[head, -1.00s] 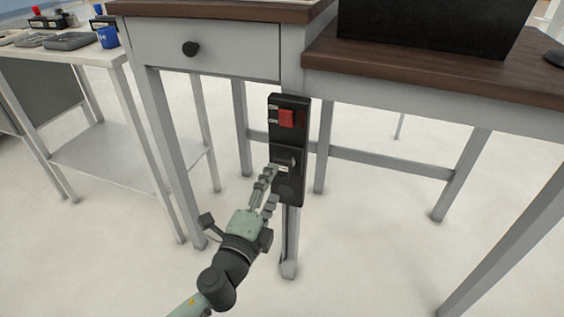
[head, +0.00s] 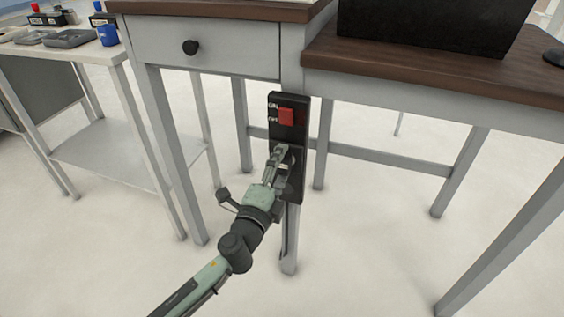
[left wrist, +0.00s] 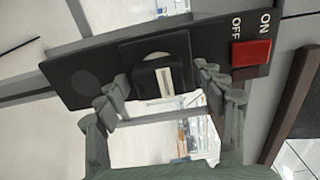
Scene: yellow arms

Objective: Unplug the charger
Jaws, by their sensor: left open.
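The charger (left wrist: 160,82) is a dark block with a pale label, seated in the black power strip (left wrist: 75,75) in the left wrist view. The black strip (head: 289,100) is fixed upright on the desk's front leg in the head view. My left gripper (left wrist: 163,92) is open, with one finger on either side of the charger. I cannot tell whether the fingers touch it. In the head view the left gripper (head: 283,158) is at the strip's lower half and partly hides the charger. My right gripper is not in view.
A red ON/OFF switch (head: 286,117) sits on the strip above the charger. The desk (head: 420,85) has a drawer (head: 215,48) above left and several legs around. A white side table (head: 110,160) stands at the left. The floor in front is clear.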

